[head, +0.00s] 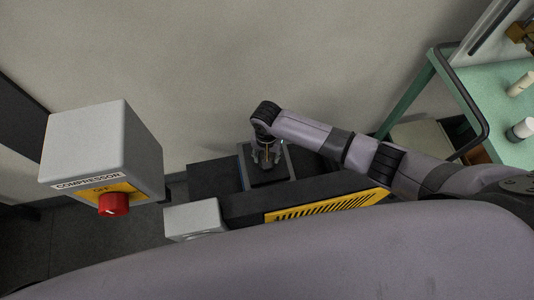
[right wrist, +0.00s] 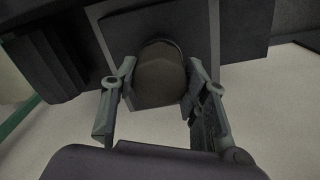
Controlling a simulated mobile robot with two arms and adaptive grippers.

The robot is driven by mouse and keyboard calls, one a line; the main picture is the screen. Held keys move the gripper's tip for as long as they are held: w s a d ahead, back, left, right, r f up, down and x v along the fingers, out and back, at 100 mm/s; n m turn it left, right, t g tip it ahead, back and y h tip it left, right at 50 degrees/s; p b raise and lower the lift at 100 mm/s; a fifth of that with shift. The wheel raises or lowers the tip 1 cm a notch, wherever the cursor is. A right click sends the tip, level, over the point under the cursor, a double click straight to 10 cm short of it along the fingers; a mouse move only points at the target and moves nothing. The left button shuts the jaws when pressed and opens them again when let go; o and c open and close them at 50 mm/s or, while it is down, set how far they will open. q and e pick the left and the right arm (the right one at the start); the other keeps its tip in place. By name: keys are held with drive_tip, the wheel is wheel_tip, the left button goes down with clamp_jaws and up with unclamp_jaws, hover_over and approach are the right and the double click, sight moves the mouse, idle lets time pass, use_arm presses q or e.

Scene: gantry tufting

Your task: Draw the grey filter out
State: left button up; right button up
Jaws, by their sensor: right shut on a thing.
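My right gripper (head: 266,158) reaches down over a dark square housing (head: 245,177) with a bluish edge, on top of the black machine. In the right wrist view my right gripper (right wrist: 161,72) has one finger on each side of a rounded, dark grey-brown piece (right wrist: 160,80), and it is shut on it. This piece appears to be the grey filter; its far end is against the dark square plate of the machine. How much of it sits inside cannot be told. In the head view the gripper mostly hides it. My left gripper is not in view.
A grey compressor switch box (head: 95,150) with a red knob (head: 113,204) marked OFF stands at left. A smaller grey box (head: 193,218) and a yellow slotted panel (head: 325,204) are in front. A green cart (head: 480,95) with white containers stands at right. A wall rises behind.

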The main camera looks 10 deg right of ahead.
drive_tip(key=shift+r+n+p, duration=0.1)
drive_tip(key=shift+n+p, duration=0.2)
drive_tip(key=shift+n, duration=1.1)
drive_tip(key=shift+n+p, duration=0.3)
drive_tip(key=shift+n, duration=1.3)
